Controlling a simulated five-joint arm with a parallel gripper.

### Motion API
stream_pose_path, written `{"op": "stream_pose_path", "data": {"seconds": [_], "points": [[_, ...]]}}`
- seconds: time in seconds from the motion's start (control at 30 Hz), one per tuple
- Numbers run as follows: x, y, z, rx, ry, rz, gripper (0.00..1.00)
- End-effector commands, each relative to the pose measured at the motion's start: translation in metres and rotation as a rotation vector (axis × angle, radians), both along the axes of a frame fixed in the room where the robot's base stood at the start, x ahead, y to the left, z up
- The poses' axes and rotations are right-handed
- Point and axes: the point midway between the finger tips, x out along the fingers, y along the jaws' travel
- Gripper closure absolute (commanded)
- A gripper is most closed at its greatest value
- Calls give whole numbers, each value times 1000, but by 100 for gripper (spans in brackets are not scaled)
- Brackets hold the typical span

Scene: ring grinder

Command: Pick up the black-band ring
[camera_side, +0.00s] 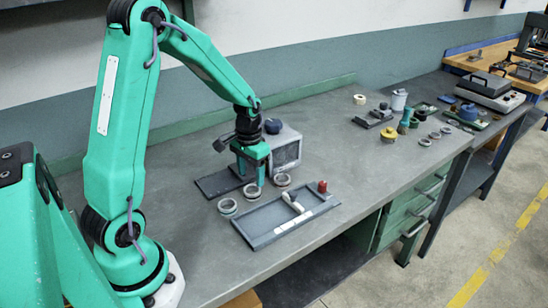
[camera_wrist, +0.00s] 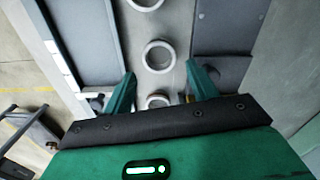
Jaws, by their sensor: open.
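Three small grey rings stand in a row on the grey bench in the side view: a left ring (camera_side: 228,210), a middle ring (camera_side: 252,194) and a right ring (camera_side: 282,183). In the wrist view my gripper (camera_wrist: 160,72) is open and empty. One ring (camera_wrist: 145,56) lies just beyond the fingertips, another ring (camera_wrist: 158,96) shows between the fingers, partly hidden by the gripper body, and a third is at the top edge.
A shallow grey tray (camera_side: 262,224) with a white piece lies in front of the rings. A small red part (camera_side: 322,187) stands at its far corner. A dark flat plate (camera_side: 215,184) and a grey box (camera_side: 286,150) stand behind. Several other parts stand further right.

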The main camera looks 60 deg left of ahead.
Motion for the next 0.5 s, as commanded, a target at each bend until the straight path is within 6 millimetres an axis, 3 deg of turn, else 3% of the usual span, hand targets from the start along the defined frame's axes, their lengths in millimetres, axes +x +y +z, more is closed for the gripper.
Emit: {"op": "stream_pose_path", "data": {"seconds": [0.33,0.5], "points": [[0,0,-8,0,0,0,42],[-1,-1,-23,0,2,0,42]]}}
